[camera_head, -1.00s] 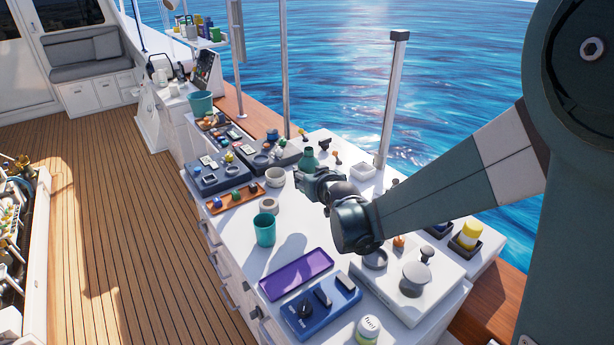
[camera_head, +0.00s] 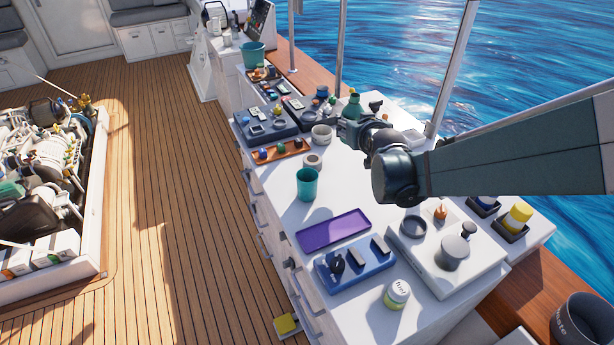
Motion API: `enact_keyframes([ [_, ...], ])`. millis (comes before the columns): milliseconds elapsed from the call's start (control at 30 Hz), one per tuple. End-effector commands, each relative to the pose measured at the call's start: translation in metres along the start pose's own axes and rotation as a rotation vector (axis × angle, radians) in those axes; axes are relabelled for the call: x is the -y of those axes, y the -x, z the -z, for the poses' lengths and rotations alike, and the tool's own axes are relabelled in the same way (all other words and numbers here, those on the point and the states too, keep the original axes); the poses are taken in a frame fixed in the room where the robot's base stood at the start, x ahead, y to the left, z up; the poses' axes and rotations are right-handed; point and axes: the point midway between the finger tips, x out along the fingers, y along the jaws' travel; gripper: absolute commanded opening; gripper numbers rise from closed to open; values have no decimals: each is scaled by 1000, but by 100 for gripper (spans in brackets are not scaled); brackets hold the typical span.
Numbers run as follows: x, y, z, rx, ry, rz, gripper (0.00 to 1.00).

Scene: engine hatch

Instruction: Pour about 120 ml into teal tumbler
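The teal tumbler (camera_head: 307,184) stands upright on the white counter, left of my wrist and in front of my gripper. Its inside is too small to read for any liquid. My gripper (camera_head: 349,127) is farther back, reaching toward the back left of the counter. A green bottle (camera_head: 353,104) shows upright right at my fingers, its lower part hidden by them. I cannot tell whether the fingers are closed on it or only in front of it. My gripper is clear of the tumbler.
A purple tray (camera_head: 333,230), a blue switch panel (camera_head: 355,268) and a lidded jar (camera_head: 397,294) are nearer on the counter (camera_head: 284,222). A pale bowl (camera_head: 321,134) and a small round holder (camera_head: 313,161) stand behind the tumbler. A metal post (camera_head: 449,75) rises at the right.

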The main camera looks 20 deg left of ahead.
Motion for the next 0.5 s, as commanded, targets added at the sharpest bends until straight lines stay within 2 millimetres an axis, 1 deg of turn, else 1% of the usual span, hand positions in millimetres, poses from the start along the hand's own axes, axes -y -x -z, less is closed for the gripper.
enact_keyframes([
  [33,8,1,-2,-1,1,4,24],
  [500,80,18,-20,-1,7,17,24],
])
